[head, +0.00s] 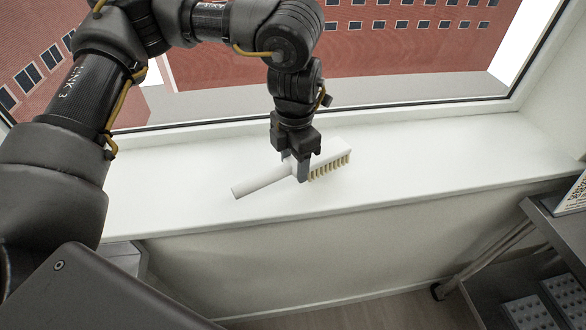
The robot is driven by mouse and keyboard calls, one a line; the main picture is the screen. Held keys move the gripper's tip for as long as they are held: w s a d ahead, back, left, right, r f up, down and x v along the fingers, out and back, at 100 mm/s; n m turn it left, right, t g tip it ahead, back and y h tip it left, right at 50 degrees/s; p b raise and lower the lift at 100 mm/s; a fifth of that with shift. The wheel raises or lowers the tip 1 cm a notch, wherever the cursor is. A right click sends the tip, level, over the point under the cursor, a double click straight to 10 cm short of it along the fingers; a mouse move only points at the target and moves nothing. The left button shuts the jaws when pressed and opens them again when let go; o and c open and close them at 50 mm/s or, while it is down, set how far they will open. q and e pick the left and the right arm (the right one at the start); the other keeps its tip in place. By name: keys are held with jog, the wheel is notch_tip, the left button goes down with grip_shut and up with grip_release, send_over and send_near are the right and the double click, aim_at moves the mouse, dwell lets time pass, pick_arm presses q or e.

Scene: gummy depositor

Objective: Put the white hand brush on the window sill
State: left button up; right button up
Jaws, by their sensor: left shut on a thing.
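The white hand brush (262,180) has a round handle pointing to the lower left and a head with tan bristles on the right. It is at the white window sill (420,150), over the middle of its surface. My left gripper (303,172) reaches down from above and is shut on the brush where the handle meets the head. The brush looks very close to the sill; I cannot tell whether it touches. My right gripper is not in view.
The window glass and its frame (420,103) rise behind the sill. The sill is clear on both sides of the brush. A metal cart (545,225) with trays of moulds stands at the lower right. The floor shows below.

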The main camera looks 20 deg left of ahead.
pick_arm(q)
jog(key=shift+w+a+f, duration=0.15)
jog(key=shift+f, duration=0.1)
jog(key=f, duration=0.1)
jog(key=f+p, duration=0.1)
jog(key=f, duration=0.1)
jog(key=shift+w+a, duration=0.1)
jog(key=shift+w, duration=0.1)
jog(key=shift+f, duration=0.25)
jog(key=shift+f, duration=0.15)
jog(key=o, duration=1)
